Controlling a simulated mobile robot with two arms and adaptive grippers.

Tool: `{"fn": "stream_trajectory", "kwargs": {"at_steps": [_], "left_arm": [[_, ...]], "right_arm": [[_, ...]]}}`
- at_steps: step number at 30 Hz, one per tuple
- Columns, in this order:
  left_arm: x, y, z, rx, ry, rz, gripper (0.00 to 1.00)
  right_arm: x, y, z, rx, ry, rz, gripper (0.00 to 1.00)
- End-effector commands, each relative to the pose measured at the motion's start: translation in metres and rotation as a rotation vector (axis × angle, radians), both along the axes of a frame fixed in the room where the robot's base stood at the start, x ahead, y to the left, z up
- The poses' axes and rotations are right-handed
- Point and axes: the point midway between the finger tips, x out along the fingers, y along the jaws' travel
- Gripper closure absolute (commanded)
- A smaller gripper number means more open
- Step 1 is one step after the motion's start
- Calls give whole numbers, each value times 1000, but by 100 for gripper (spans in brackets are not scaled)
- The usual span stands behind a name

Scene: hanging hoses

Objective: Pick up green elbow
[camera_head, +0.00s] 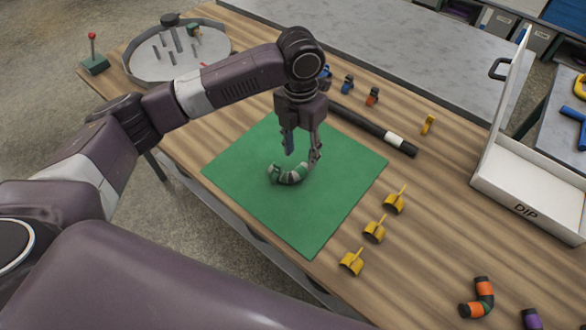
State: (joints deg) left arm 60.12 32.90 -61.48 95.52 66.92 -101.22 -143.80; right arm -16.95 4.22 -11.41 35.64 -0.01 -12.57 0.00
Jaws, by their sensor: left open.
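The green elbow (291,175) is a short curved pipe piece with dark ends and pale and green bands. It lies on the green mat (330,205) near the mat's middle. My left gripper (301,160) points down just above the elbow, with its two fingers spread apart. The right finger is close to the elbow's right end; I cannot tell whether it touches. My right gripper is not in view.
A black tube (370,128) lies behind the mat. Yellow clips (374,229) stand to the mat's right. An orange-banded elbow (478,298) lies at the front right. A white DIP box (530,190) stands right, and a round grey tray (175,55) at back left.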

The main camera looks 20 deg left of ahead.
Motion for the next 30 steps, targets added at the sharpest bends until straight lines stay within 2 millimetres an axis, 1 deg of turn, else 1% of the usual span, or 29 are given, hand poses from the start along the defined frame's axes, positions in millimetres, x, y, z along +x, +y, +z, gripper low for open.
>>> {"fn": "stream_trajectory", "kwargs": {"at_steps": [2,5,13,18,21,24,29,30], "left_arm": [[4,6,2,9,2,-35,59],[4,8,-2,13,7,-52,59],[2,5,-32,12,8,-53,59],[0,3,-59,12,6,-51,59],[0,3,-69,12,5,-53,59],[1,3,-72,11,2,-54,59],[1,3,-73,11,2,-53,59],[1,3,-73,11,2,-53,62]], "right_arm": [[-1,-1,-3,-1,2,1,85],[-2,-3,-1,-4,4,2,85],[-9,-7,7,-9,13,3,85],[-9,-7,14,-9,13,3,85],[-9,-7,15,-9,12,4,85],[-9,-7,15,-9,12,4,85],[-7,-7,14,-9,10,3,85],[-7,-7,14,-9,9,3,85]]}}
